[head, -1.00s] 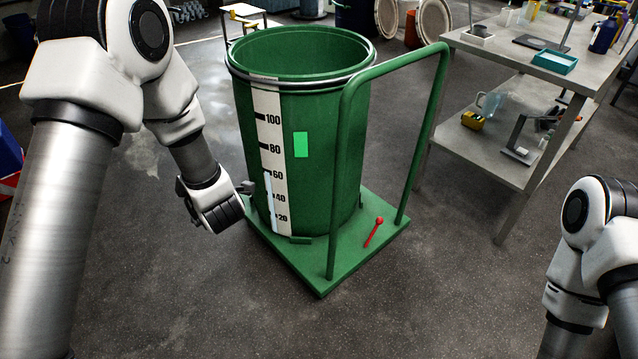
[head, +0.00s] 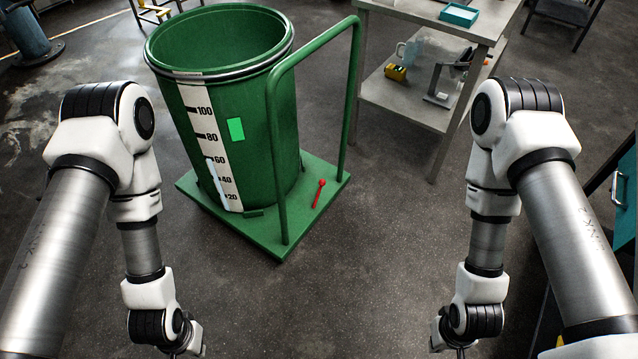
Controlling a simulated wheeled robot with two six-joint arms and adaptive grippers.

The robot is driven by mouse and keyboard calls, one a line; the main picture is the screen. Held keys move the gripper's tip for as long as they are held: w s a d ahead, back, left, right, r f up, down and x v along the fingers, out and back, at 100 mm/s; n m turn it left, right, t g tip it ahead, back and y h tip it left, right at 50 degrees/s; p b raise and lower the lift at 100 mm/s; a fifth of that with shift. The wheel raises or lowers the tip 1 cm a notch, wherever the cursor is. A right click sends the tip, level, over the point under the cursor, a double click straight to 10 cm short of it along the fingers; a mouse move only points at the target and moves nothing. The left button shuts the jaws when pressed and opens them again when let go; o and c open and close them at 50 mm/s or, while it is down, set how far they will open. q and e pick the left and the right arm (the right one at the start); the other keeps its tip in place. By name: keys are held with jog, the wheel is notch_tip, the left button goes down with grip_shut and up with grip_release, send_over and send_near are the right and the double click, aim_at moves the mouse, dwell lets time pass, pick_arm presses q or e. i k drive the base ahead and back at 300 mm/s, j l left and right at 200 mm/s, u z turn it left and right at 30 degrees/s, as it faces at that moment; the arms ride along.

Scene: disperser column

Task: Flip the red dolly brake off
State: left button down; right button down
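The red brake lever (head: 319,194) is a small stick with a round knob, on the green dolly deck (head: 284,236) near its front right side. It leans up and to the right. A green drum (head: 285,140) with a white number scale stands on the deck, beside the dolly's tubular handle (head: 274,150). My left gripper (head: 183,354) is at the bottom edge, left of and nearer than the dolly, mostly cut off. My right gripper (head: 459,352) is at the bottom edge, right of the dolly, also cut off. Both are apart from the lever, and their fingers are hardly visible.
A teal cabinet (head: 625,190) is at the right edge. The floor before the dolly is clear.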

aim_at(322, 181)
jog(key=i+l+u, duration=0.2)
jog(key=l+u, duration=0.15)
jog(key=i+l+u, duration=0.15)
jog(key=l+u, duration=0.2)
jog(key=i+l+u, duration=0.1)
jog(key=l+u, duration=0.3)
jog(key=i+l, duration=0.1)
jog(key=l, duration=0.75)
jog(key=i+l+u, duration=0.1)
jog(key=l, duration=0.75)
jog(key=i+l, duration=0.15)
jog(key=l, duration=0.7)
jog(key=i+l, duration=0.35)
jog(key=i+u, duration=0.05)
jog(key=i, duration=0.05)
